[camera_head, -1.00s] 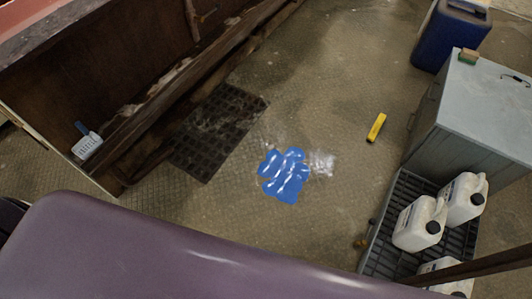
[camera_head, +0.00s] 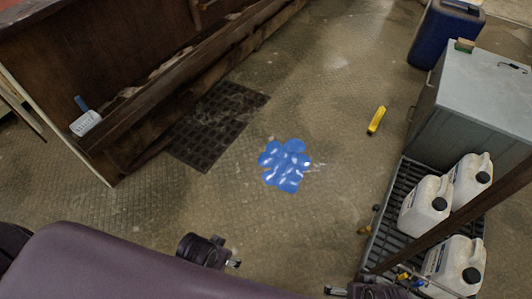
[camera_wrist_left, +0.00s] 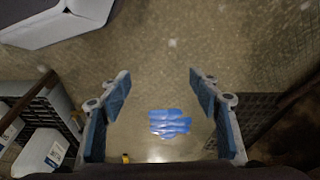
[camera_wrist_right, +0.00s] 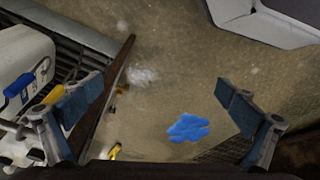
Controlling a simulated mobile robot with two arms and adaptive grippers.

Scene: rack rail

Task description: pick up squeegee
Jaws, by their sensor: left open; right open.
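No squeegee can be made out for certain. A small yellow bar (camera_head: 376,120) lies on the floor left of the grey cabinet; it is too small to identify. Small blue and yellow parts (camera_head: 404,277) show by the jugs at lower right, and a blue handle-like piece (camera_wrist_right: 19,85) shows there in the right wrist view. My left gripper (camera_head: 235,264) is above the floor, low in the head view; its fingers are apart and empty in its wrist view (camera_wrist_left: 160,100). My right gripper (camera_head: 335,290) is at the bottom edge; its wrist view shows it open and empty (camera_wrist_right: 160,105).
A blue spill (camera_head: 285,166) lies mid-floor beside a dark grate (camera_head: 215,125). White jugs (camera_head: 426,205) stand on a black slatted rack (camera_head: 390,200), with a brown pole (camera_head: 470,212) crossing in front. A grey cabinet (camera_head: 465,120) and blue container (camera_head: 440,35) stand behind.

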